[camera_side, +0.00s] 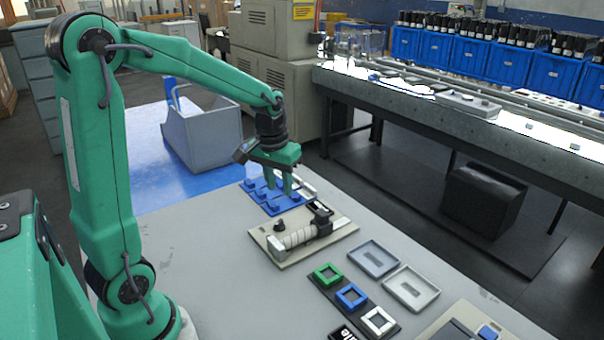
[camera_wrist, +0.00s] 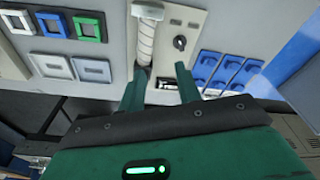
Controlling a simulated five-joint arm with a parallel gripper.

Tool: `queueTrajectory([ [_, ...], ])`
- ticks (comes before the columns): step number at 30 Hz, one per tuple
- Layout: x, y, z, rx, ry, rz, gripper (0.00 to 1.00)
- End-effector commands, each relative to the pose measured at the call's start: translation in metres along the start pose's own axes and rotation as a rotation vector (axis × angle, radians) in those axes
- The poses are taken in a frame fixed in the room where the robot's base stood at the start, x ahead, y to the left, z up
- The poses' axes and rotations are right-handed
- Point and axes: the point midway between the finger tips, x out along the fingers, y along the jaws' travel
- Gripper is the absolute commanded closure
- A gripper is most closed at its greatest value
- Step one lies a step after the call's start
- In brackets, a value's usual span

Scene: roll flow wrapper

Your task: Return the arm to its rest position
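My green arm is bent forward over the grey table, with my gripper (camera_side: 279,188) pointing down beside the blue fixture at the table's far end. In the wrist view the two green fingers of my gripper (camera_wrist: 157,74) stand apart, with nothing seen held between them. The blue fixture (camera_side: 262,196) has raised blue parts; it also shows right of the fingers in the wrist view (camera_wrist: 228,80). A beige plate (camera_side: 274,250) carries a pale ribbed roll (camera_side: 296,238) and a dark block. The roll shows just beyond the fingers in the wrist view (camera_wrist: 144,40).
A black strip holds green (camera_side: 327,274), blue (camera_side: 351,297) and white (camera_side: 379,321) square frames. Two grey trays (camera_side: 373,259) (camera_side: 410,288) lie beside it. A grey bin (camera_side: 203,130) stands beyond the table. The left part of the tabletop is clear.

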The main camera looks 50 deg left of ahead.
Motion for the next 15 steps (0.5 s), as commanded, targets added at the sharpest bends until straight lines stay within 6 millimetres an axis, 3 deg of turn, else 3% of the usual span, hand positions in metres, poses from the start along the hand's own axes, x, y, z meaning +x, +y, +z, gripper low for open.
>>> queueTrajectory([
  [6,-0.036,0.019,0.03,0.083,0.076,0.018,0.66],
  [15,-0.07,0.036,0.076,0.191,0.174,0.045,0.66],
])
